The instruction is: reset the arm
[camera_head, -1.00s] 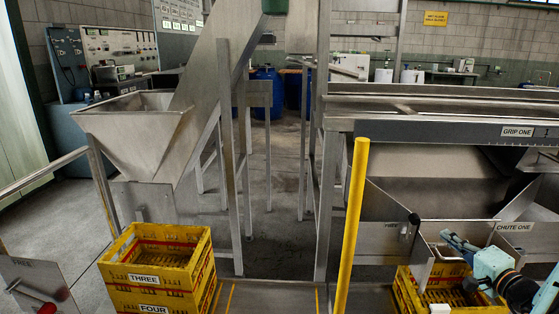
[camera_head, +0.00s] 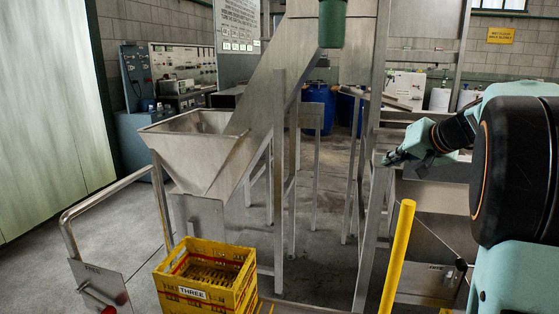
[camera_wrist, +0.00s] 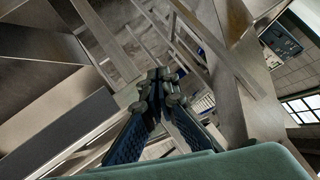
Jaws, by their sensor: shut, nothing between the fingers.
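My gripper (camera_head: 392,158) is at the right of the head view, raised in front of the steel frame of the sizer. It points to the left, away from my large dark arm joint. In the wrist view my gripper (camera_wrist: 158,84) has its fingertips together, with nothing between them. Behind the fingers the wrist view shows steel legs and sheet metal, tilted. I cannot tell from the views how close the nearest steel post (camera_head: 376,215) is to the fingers.
A yellow post (camera_head: 398,258) stands below my arm. A yellow crate marked THREE (camera_head: 193,293) sits at lower left, under a steel hopper (camera_head: 185,160). Open floor lies at far left.

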